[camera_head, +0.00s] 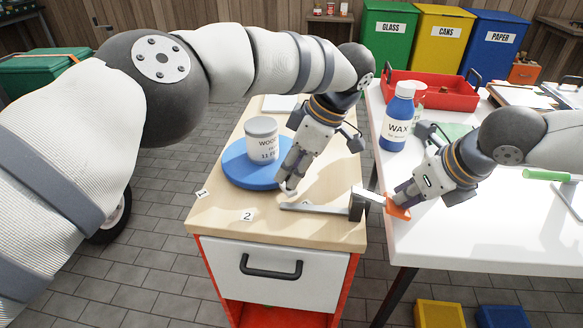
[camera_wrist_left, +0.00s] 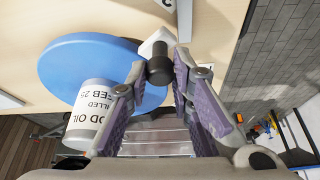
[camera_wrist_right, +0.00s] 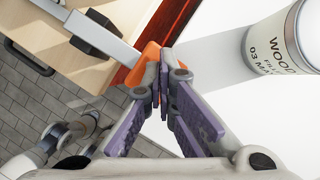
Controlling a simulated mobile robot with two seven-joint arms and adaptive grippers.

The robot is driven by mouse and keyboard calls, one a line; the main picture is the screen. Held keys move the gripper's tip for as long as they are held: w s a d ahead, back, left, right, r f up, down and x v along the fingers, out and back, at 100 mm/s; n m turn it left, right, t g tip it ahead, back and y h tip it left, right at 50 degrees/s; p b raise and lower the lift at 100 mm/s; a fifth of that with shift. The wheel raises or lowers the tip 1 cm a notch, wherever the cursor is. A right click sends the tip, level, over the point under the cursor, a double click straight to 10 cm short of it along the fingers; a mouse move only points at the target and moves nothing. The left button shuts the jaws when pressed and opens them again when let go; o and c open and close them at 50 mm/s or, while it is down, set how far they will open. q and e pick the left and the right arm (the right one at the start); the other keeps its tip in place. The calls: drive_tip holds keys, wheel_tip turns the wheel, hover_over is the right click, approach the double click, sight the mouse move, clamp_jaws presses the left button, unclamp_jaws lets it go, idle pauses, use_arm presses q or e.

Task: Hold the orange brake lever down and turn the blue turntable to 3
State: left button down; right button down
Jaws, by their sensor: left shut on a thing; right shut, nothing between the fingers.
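The blue turntable (camera_head: 240,172) lies on the wooden top of a small cabinet; a "WOOD OIL" tin (camera_head: 262,140) stands on it. My left gripper (camera_head: 288,186) is at the turntable's near right edge. In the left wrist view its fingers are shut around a black knob (camera_wrist_left: 159,71) beside a white pointer (camera_wrist_left: 154,43). Number tiles 1 (camera_head: 202,194) and 2 (camera_head: 247,215) show; I see no readable 3. The orange brake lever (camera_head: 398,211) sits at the right end of a grey bar. My right gripper (camera_head: 403,198) is shut and empty, its tips against the orange end (camera_wrist_right: 148,58).
A dark block (camera_head: 358,205) and flat metal bar (camera_head: 312,208) lie at the cabinet's right edge. On the white table stand a blue "WAX" bottle (camera_head: 397,118), another tin (camera_wrist_right: 290,42) and a red tray (camera_head: 440,92). A gap separates cabinet and table.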

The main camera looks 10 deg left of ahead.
use_arm(q)
drive_tip(key=c, duration=1.4)
unclamp_jaws()
drive_tip(key=shift+c, duration=0.2)
